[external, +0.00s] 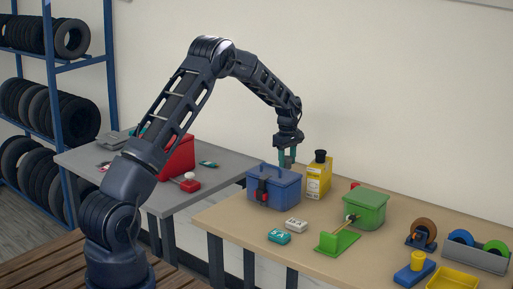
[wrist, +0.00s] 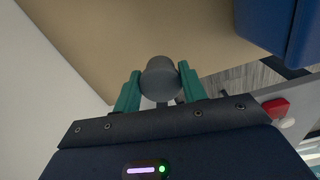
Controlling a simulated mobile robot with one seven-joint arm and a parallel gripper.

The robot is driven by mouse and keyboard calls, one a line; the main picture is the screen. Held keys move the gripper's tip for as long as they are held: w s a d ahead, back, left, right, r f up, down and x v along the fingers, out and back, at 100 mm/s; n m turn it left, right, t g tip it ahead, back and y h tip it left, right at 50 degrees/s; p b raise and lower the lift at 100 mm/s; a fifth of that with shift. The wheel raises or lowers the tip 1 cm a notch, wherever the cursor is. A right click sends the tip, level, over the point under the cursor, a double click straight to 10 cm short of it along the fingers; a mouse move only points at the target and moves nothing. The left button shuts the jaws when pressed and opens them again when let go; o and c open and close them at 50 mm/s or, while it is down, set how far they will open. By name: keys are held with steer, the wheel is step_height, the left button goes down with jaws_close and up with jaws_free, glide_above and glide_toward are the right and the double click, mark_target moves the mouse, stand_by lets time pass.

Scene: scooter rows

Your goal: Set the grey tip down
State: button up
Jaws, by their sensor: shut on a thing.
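My gripper (external: 287,160) has teal fingers and points down just behind the blue box (external: 273,186), near the back left of the wooden table (external: 228,218). In the wrist view my gripper (wrist: 160,72) is shut on the grey tip (wrist: 161,80), a rounded grey piece between the two fingers. Tan tabletop shows beyond it. I cannot tell whether the tip touches the table.
The blue box also shows in the wrist view (wrist: 268,22), at the upper right. A green box (external: 366,209) and tape rolls lie further right. A grey table (external: 225,163) adjoins on the left.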

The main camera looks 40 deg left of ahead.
steer(key=shift+f, duration=2.1)
steer(key=shift+f, duration=0.15)
steer(key=o, duration=0.9)
steer(key=shift+o, duration=0.2)
